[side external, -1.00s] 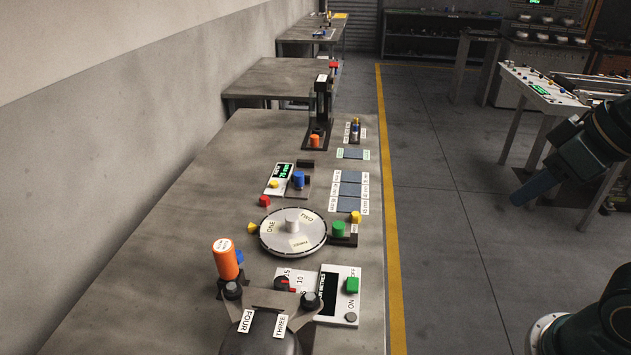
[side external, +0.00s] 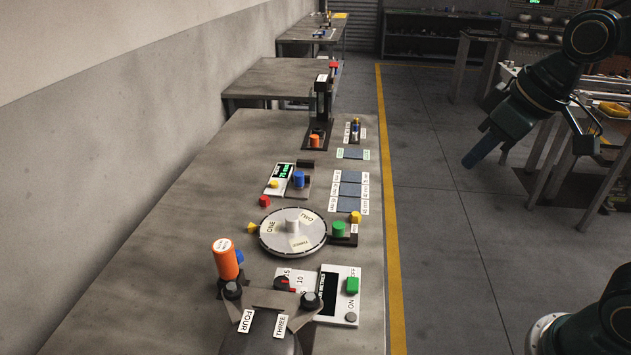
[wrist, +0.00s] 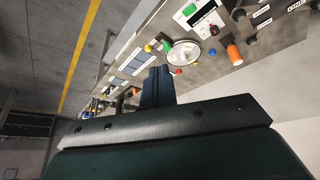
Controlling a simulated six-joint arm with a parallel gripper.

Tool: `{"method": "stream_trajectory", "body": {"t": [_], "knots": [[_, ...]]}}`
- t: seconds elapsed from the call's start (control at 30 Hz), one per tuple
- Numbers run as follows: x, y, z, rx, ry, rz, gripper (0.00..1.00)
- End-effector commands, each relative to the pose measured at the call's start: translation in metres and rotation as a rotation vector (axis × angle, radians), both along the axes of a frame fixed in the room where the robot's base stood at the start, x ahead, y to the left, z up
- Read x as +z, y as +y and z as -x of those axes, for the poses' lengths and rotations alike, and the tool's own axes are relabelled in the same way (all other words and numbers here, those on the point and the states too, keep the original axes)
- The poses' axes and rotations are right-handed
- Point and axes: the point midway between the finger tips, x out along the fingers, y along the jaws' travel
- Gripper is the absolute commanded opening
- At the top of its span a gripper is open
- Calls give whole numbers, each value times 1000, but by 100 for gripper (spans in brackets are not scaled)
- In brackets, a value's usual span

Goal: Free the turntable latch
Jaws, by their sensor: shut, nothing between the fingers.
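I cannot tell which part is the latch. My gripper (side external: 470,163) is shut and empty, over the floor right of the bench and well apart from the turntable. In the wrist view the turntable (wrist: 183,53) shows beyond my gripper (wrist: 157,72).
A control panel (side external: 341,282) with a green switch and an orange cylinder (side external: 225,260) stand nearer on the bench. Blue-grey pads (side external: 350,189) and a blue knob (side external: 299,180) lie behind the turntable. A black stand (side external: 318,120) rises farther back.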

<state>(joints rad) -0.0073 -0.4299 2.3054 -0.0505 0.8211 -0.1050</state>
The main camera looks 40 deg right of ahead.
Motion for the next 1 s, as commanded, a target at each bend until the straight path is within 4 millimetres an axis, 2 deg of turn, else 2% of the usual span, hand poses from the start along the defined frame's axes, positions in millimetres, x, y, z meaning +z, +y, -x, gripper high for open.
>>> {"method": "stream_trajectory", "body": {"t": [0.27, 0.57, 1.0], "knots": [[-6, 7, -49, 75, 24, 11, 0], [-22, 15, -101, 155, 45, 20, 0], [-64, 29, -174, 272, 73, 24, 0]]}}
